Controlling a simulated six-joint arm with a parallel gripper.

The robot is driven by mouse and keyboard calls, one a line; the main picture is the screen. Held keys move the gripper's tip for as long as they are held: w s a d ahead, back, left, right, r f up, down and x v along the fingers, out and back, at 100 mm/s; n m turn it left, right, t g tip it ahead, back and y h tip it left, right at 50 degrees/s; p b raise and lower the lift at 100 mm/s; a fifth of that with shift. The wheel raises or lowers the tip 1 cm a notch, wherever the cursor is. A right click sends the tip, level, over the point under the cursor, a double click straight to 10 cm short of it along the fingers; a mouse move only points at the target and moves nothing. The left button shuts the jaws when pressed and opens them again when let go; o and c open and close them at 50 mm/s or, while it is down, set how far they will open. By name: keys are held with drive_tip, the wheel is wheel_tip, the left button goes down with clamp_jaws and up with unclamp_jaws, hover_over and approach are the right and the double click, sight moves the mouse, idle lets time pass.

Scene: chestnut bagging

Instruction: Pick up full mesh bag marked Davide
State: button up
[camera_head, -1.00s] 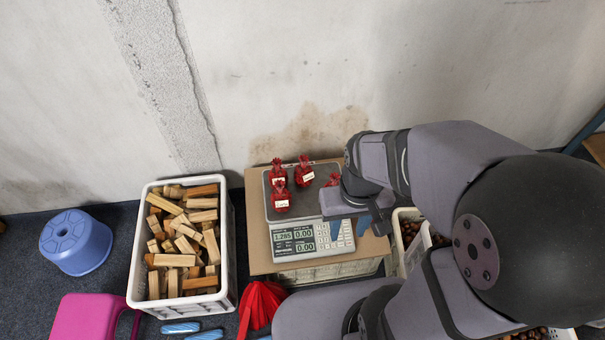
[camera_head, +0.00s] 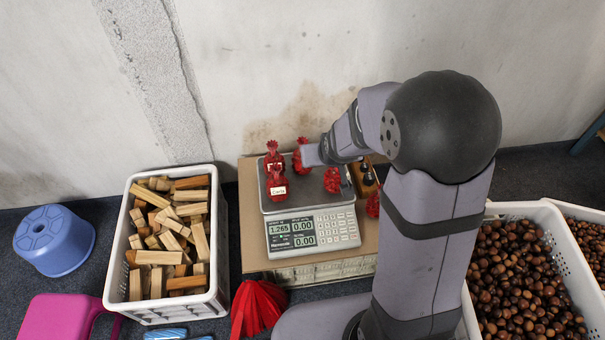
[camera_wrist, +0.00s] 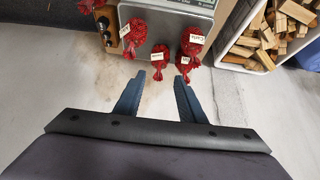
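Several full red mesh bags with white tags stand on the scale (camera_head: 340,198). The front-left bag (camera_head: 277,188) is tagged Carla; it also shows in the wrist view (camera_wrist: 192,40). One bag (camera_head: 273,160) stands behind it, one (camera_head: 301,152) at the back middle and one (camera_head: 332,181) at the right. Their tags are too small to read surely, so I cannot tell which is marked Davide. My gripper (camera_wrist: 157,92) is open and empty. In the wrist view its fingers point at the back-middle bag (camera_wrist: 160,58), apart from it. The arm partly hides the fingers in the head view.
Another red bag (camera_head: 373,204) is beside the scale, near a wooden item (camera_head: 365,180). A crate of wood blocks (camera_head: 217,270) stands left, a crate of chestnuts (camera_head: 548,225) right. Empty red nets (camera_head: 258,305) hang in front. The wall (camera_head: 250,70) is close behind.

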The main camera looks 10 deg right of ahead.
drive_tip(key=w+f+t+b, duration=0.3)
drive_tip(key=w+f+b, duration=0.3)
drive_tip(key=f+b, duration=0.1)
drive_tip(key=w+a+f+t+b, duration=0.1)
drive_tip(key=w+f+t+b, duration=0.2)
drive_tip(key=w+f+b, duration=0.4)
drive_tip(key=w+f+t+b, duration=0.4)
drive_tip(key=w+f+b, duration=0.3)
drive_tip(key=b, duration=0.2)
drive_tip(key=shift+w+a+f, duration=0.15)
drive_tip(key=shift+w, duration=0.05)
drive_tip(key=shift+w+f+t+b, duration=0.3)
drive_tip(key=shift+f+t+b, duration=0.25)
drive_tip(key=shift+b, duration=0.4)
drive_tip(key=shift+w, duration=0.1)
drive_tip(key=shift+w+f+b, duration=0.15)
drive_tip(key=shift+w+b, duration=1)
drive_tip(key=shift+w, duration=2.45)
clamp_jaws()
